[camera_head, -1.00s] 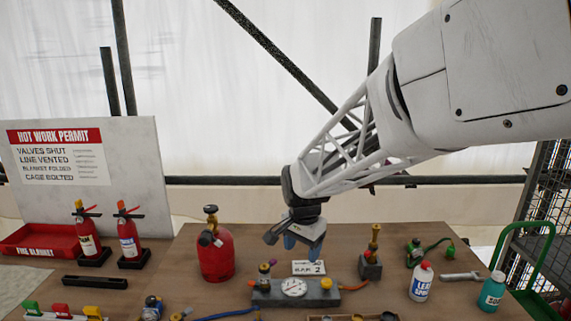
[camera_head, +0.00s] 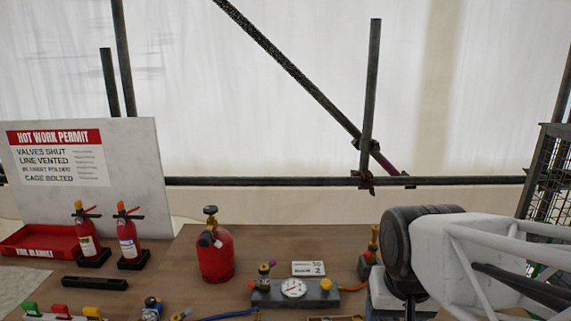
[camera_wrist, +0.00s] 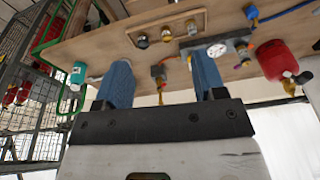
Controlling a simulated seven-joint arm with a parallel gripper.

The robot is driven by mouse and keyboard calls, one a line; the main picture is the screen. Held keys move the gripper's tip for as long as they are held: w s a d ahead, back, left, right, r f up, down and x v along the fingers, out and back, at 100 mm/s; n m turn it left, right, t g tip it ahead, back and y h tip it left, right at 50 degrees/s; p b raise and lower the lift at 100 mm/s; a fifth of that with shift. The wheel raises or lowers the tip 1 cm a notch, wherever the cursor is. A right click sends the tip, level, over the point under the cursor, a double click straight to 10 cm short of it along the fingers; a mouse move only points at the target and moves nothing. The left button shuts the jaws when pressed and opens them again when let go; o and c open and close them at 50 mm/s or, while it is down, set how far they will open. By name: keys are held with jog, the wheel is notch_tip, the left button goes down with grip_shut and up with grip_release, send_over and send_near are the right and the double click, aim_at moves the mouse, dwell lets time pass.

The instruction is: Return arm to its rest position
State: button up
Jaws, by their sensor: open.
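My gripper shows in the wrist view (camera_wrist: 160,85), its two blue fingers spread wide apart with nothing between them. In the head view my arm fills the lower right, and the fingertips are hidden or out of the picture there. The wrist view looks across the wooden table (camera_head: 190,255) with the picture turned over. The arm covers the right part of the table in the head view.
A red gas cylinder (camera_head: 215,255) stands near a gauge block (camera_head: 294,290) and a small sign (camera_head: 308,268). Two fire extinguishers (camera_head: 128,240) stand at left by the permit board (camera_head: 90,180). A wire cage (camera_head: 548,175) is at right. A teal bottle (camera_wrist: 78,75) shows in the wrist view.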

jog(key=s, duration=0.2)
jog(key=s+d+n, duration=0.1)
jog(key=shift+s+f, duration=0.35)
jog(key=shift+s, duration=0.05)
